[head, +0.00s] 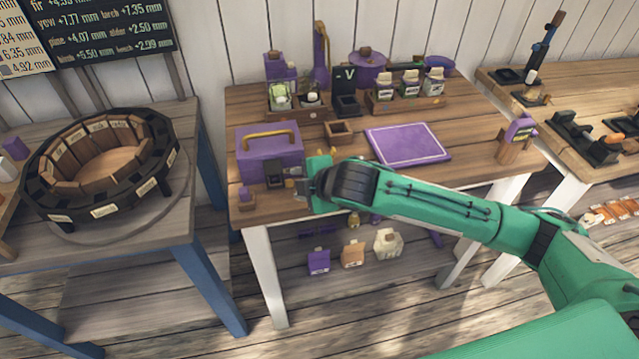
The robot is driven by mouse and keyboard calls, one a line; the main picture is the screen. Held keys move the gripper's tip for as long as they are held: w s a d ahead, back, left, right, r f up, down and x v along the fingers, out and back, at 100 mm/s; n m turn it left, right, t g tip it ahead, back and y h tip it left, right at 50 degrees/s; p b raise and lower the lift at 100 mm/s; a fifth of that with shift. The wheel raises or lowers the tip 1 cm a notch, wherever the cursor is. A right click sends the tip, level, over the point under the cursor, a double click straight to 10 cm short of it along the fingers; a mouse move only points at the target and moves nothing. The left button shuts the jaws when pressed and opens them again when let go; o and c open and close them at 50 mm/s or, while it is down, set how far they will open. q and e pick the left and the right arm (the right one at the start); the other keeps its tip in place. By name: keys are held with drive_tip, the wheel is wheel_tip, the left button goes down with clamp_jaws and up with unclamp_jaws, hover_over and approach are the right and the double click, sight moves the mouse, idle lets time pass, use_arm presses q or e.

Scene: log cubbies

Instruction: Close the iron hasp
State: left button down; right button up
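A purple box (256,158) with a gold handle on its lid stands at the left of the middle wooden table. A small dark metal piece (273,174) shows at its lower front right; it looks like the iron hasp, but it is too small to tell whether it is open. My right gripper (298,183), on the green arm from the right, is just right of the dark piece, close to it. I cannot tell whether they touch. The arm's wrist hides part of the gripper, and whether its fingers are apart is unclear. My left gripper is not in view.
A purple mat (408,143) lies right of the box, with a small wooden tray (339,132) between. A ring of cubbies (100,212) fills the left table.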

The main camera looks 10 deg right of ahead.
drive_tip(key=v, duration=1)
drive_tip(key=shift+b, duration=0.35)
drive_tip(key=shift+c, duration=0.2)
drive_tip(key=s+a+r+g+y+p, duration=0.1)
drive_tip(key=s+a+y+p, duration=0.1)
drive_tip(key=a+y, duration=0.45)
drive_tip(key=s+a+r+y+p, duration=0.1)
drive_tip(key=s+a+y+p, duration=0.2)
drive_tip(key=a, duration=0.7)
drive_tip(key=m+t+h+p, duration=0.5)
drive_tip(key=m+t+h, duration=0.5)
drive_tip(key=m+h, duration=0.75)
approach(289, 181)
drive_tip(key=w+y, duration=0.1)
drive_tip(key=w, duration=0.1)
drive_tip(key=w+d+m+y+p, duration=0.1)
drive_tip(key=w, duration=0.2)
drive_tip(key=w+m+y, duration=0.1)
drive_tip(key=w, duration=0.1)
drive_tip(key=shift+w+d+m, duration=0.25)
drive_tip(key=shift+w+d, duration=0.1)
drive_tip(key=shift+c, duration=0.2)
